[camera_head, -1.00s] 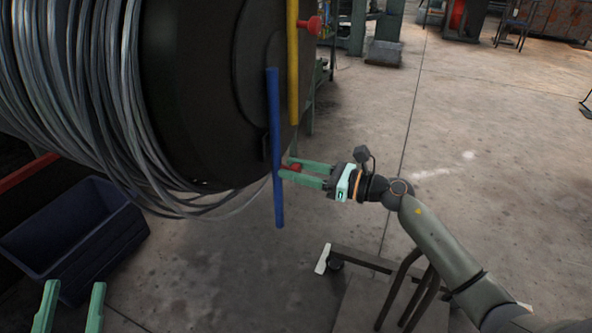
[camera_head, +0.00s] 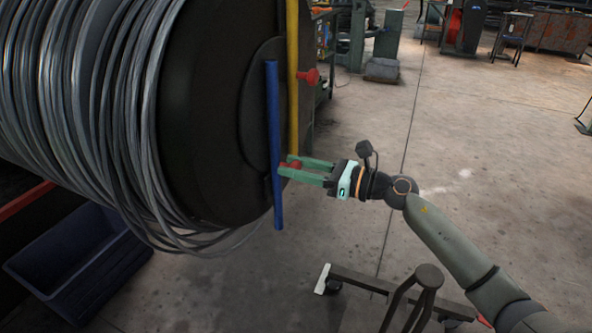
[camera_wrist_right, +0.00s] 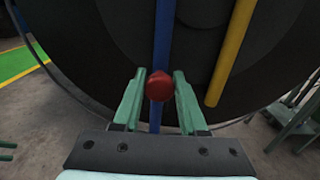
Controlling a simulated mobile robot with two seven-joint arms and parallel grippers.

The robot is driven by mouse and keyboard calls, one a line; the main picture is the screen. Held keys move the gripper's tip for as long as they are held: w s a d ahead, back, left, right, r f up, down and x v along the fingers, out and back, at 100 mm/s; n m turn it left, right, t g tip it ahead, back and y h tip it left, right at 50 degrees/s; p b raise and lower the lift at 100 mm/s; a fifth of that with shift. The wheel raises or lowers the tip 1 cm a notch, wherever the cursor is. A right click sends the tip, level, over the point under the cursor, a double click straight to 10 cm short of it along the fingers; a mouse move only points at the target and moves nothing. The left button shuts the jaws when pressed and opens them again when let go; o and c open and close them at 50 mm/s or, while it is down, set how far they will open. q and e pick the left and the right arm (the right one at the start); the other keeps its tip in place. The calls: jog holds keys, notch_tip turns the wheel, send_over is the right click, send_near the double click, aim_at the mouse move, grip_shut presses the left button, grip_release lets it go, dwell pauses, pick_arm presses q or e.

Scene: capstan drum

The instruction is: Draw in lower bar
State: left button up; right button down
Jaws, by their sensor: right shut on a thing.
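A blue bar (camera_head: 273,145) stands nearly upright in front of the end face of the dark drum (camera_head: 215,125). It is the lower of two bars in the head view. A red knob (camera_head: 293,164) sits at its lower part. My right gripper (camera_head: 285,166) is shut on this knob, with one green finger on each side; the knob also shows in the right wrist view (camera_wrist_right: 159,86), in front of the blue bar. A yellow bar (camera_head: 292,80) stands to the right of the blue one, with another red knob (camera_head: 310,77) beside it. My left gripper is out of view.
Grey cable (camera_head: 75,95) is wound on the drum, with loose loops hanging below. A dark blue crate (camera_head: 75,270) stands on the floor at lower left. A low stand (camera_head: 350,280) is under my right arm. The floor to the right is open.

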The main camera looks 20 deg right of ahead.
aim_at(296, 162)
notch_tip(296, 162, up, 6)
jog(key=p, duration=0.3)
jog(key=shift+r, duration=0.25)
jog(key=shift+w, duration=0.1)
jog(key=c, duration=0.8)
grip_release()
jog(key=o, duration=0.3)
jog(key=shift+f, duration=0.3)
jog(key=shift+b+v, duration=1.1)
jog(key=shift+v, duration=5.2)
